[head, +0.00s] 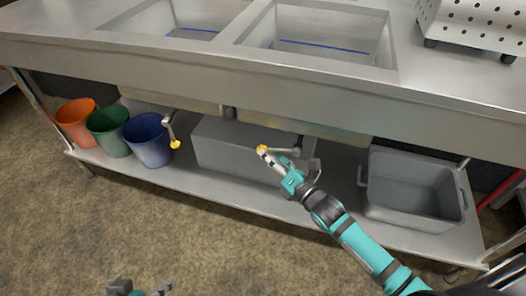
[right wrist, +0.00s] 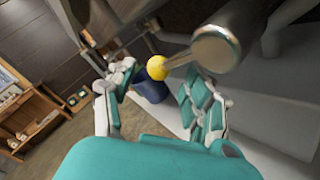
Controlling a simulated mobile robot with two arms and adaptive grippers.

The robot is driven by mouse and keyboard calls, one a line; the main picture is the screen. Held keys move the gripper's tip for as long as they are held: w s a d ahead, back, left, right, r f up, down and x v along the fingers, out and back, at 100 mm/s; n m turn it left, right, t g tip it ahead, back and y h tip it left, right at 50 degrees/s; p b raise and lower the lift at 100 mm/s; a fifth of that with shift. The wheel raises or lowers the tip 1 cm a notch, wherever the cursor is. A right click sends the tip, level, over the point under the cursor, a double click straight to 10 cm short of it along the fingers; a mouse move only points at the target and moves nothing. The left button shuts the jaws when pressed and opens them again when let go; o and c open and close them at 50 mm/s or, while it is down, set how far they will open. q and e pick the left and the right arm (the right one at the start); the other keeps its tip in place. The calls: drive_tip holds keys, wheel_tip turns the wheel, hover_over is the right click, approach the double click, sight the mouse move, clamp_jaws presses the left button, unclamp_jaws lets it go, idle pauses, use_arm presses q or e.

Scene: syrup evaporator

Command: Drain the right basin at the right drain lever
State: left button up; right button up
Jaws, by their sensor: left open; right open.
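The right basin (head: 385,50) is sunk in the steel counter, with a blue line along its inner wall; I cannot tell its liquid level. Below it, the right drain lever (head: 286,153) is a metal rod ending in a yellow knob. My right gripper (head: 277,163) is open at that knob. In the right wrist view the yellow knob (right wrist: 158,68) appears between the open fingers (right wrist: 160,78), its rod running right to a metal cylinder (right wrist: 215,48); contact is unclear. My left gripper (head: 140,289) is open and empty at the bottom edge, low over the floor.
The left drain lever (head: 175,145) hangs below the left basin (head: 165,20). Orange (head: 76,124), green (head: 108,133) and blue (head: 148,142) buckets stand on the lower shelf. A grey box (head: 215,150) sits behind my right gripper, and a grey tub (head: 410,212) to its right.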

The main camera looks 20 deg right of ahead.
drive_tip(key=shift+b+x, duration=0.3)
drive_tip(key=shift+x, duration=1.7)
use_arm(q)
drive_tip(key=w+r+t, duration=0.1)
drive_tip(key=w, duration=0.1)
drive_tip(key=w+d+r+t, duration=0.1)
drive_tip(key=shift+w+d+r, duration=0.1)
drive_tip(key=shift+w+d, duration=0.05)
drive_tip(key=shift+w, duration=0.2)
use_arm(e)
drive_tip(key=shift+c, duration=0.2)
clamp_jaws()
